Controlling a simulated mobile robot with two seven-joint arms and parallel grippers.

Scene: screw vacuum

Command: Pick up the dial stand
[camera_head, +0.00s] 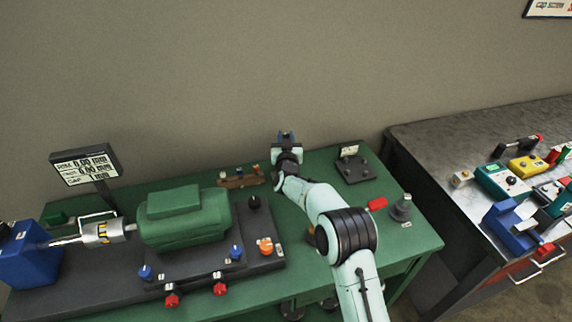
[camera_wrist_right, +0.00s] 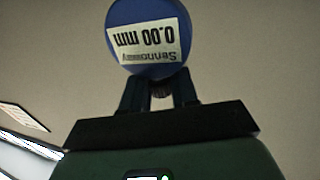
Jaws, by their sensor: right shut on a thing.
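The dial stand shows in the right wrist view as a round blue dial (camera_wrist_right: 148,35) with a white label reading "0.00 mm", upside down there. My right gripper (camera_wrist_right: 160,88) is shut on the part just under this dial, between its two dark fingers. The lower part of the stand is hidden by the gripper. In the head view my right gripper (camera_head: 286,136) is over the back edge of the green table, with the wall behind it. The dial hardly shows there. My left gripper is not in view.
The green table (camera_head: 420,240) holds a green motor (camera_head: 185,222) on a dark base, a display sign (camera_head: 85,165), a small brown rack (camera_head: 240,178) and a dark plate (camera_head: 355,170). A grey bench (camera_head: 440,135) with several coloured parts stands on the right.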

